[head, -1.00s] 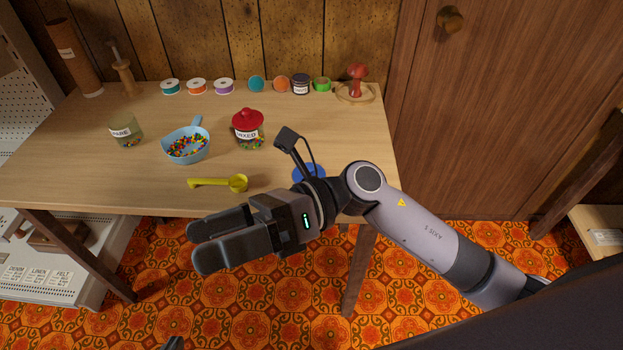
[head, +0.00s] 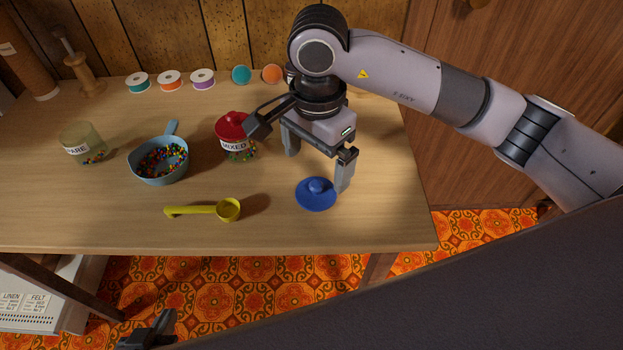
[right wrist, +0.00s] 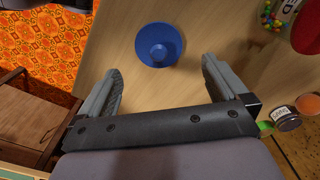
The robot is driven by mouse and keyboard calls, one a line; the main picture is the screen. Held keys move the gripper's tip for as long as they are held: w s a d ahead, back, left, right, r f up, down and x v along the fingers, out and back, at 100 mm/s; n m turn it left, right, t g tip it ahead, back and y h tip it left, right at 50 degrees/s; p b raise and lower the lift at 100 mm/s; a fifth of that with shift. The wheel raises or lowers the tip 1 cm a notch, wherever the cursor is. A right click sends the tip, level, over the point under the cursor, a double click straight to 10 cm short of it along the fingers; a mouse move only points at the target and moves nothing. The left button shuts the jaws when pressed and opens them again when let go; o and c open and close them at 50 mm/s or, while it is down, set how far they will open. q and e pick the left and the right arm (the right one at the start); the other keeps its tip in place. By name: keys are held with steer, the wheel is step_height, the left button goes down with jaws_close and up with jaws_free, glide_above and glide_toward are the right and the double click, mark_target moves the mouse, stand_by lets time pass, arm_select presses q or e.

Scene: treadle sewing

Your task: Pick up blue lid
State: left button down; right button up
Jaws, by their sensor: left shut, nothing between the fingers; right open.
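The blue lid (head: 316,194) is a round disc with a small knob on top, lying flat on the table near its front right part. It also shows in the right wrist view (right wrist: 159,45), ahead of and between the fingers. My right gripper (head: 317,165) is open and empty, pointing down above and just behind the lid. One finger overlaps the lid's right edge in the head view; the fingers appear apart from the lid. My left gripper (head: 150,332) is shut and low at the bottom edge of the head view, off the table.
A jar with a red lid (head: 233,127) stands left of my right gripper. A yellow scoop (head: 203,210), a blue pan of beads (head: 160,158) and a glass jar (head: 82,142) are further left. Spools (head: 170,79) line the back. Table around the lid is clear.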

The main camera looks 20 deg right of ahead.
mark_target(316, 184)
step_height(316, 184, down, 6)
steer(key=shift+s+f, duration=0.1)
steer(key=shift+f, duration=0.05)
steer(key=shift+c, duration=0.3)
steer(key=c, duration=0.9)
